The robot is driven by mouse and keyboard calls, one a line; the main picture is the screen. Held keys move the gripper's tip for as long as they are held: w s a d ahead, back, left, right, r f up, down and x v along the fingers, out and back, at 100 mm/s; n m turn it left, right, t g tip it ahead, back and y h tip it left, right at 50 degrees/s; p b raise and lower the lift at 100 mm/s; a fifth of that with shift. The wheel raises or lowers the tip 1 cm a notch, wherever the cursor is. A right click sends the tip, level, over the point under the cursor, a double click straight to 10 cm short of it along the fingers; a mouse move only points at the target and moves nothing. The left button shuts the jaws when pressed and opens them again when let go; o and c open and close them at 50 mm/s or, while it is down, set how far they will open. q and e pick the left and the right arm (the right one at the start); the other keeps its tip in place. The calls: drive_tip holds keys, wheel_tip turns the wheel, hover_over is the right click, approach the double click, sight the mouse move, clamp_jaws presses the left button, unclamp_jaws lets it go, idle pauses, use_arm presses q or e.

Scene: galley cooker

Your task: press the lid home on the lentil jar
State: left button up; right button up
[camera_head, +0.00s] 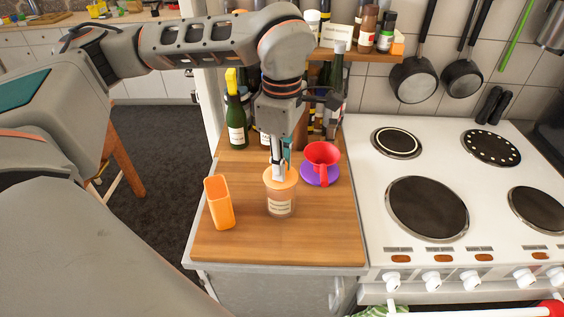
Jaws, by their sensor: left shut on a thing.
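The lentil jar (280,207) is a clear, labelled jar standing upright on the wooden counter. Its orange lid (291,182) sits at the jar's mouth; whether it is fully seated cannot be told from here. My left gripper (279,174) points straight down over the jar, shut on the lid, with its fingertips at the lid's top middle. The exact contact is too small to make out. My right gripper is not in view.
Bottles (236,125) stand behind. The white cooker (428,262) adjoins the counter. The counter's front is clear.

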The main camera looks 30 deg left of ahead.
use_arm(q)
drive_tip(key=o, duration=1.5)
drive_tip(key=shift+c, duration=0.2)
drive_tip(key=shift+r+p, duration=0.8)
drive_tip(key=shift+r, duration=2.7)
clamp_jaws()
